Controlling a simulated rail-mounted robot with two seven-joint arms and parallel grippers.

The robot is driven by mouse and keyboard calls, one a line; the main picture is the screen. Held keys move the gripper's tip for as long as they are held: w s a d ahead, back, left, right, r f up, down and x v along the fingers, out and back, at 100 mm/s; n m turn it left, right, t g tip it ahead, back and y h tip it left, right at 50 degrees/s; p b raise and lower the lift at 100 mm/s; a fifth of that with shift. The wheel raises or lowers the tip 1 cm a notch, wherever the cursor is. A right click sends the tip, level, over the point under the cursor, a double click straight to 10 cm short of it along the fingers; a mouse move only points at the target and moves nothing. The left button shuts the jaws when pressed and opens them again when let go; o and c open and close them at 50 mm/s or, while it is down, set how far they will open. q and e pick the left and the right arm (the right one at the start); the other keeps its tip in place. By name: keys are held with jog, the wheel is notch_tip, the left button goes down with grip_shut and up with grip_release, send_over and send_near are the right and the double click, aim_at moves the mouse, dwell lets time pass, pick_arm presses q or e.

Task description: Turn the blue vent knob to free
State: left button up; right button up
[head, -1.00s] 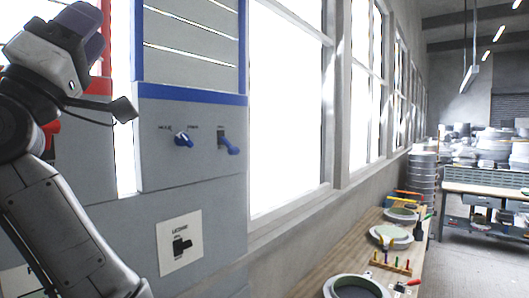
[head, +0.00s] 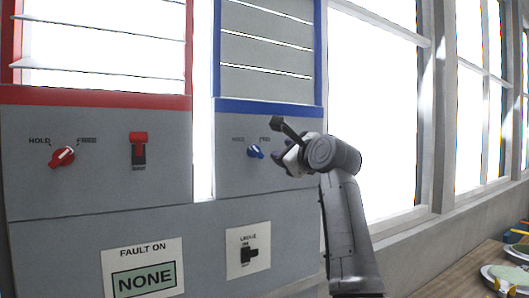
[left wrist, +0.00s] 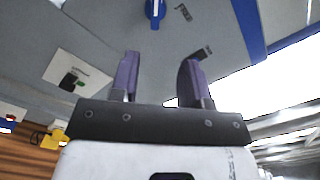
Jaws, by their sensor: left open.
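The blue vent knob (head: 254,152) is on the grey panel under the blue-trimmed vent, below small HOLD and FREE labels. I cannot tell for sure which label it points to. In the left wrist view the knob (left wrist: 155,12) is at the top edge, beyond the fingertips and between their lines. My left gripper (head: 280,150) is just right of the knob in the head view, apart from it. In the left wrist view its two purple fingers (left wrist: 160,75) are spread, with nothing between them. My right gripper is not in view.
Left of the blue panel are a red knob (head: 62,157) and a red switch (head: 138,148). Below are a black ledge switch (head: 248,254) and a fault sign reading NONE (head: 145,279). A wooden bench (head: 455,277) with moulds runs along the right wall.

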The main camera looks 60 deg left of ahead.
aim_at(257, 150)
pick_arm(q)
jog(key=shift+n, duration=0.6)
jog(key=a+p, duration=0.1)
jog(key=a, duration=0.3)
jog(key=a+p, duration=0.1)
jog(key=a, duration=0.3)
jog(key=a+p, duration=0.2)
jog(key=a, duration=0.2)
jog(key=shift+w+a+f, duration=0.1)
jog(key=shift+w+a, duration=0.25)
jog(key=shift+w, duration=0.05)
jog(key=shift+a, duration=0.55)
jog(key=shift+f, duration=0.1)
jog(key=shift+c, duration=0.4)
grip_shut()
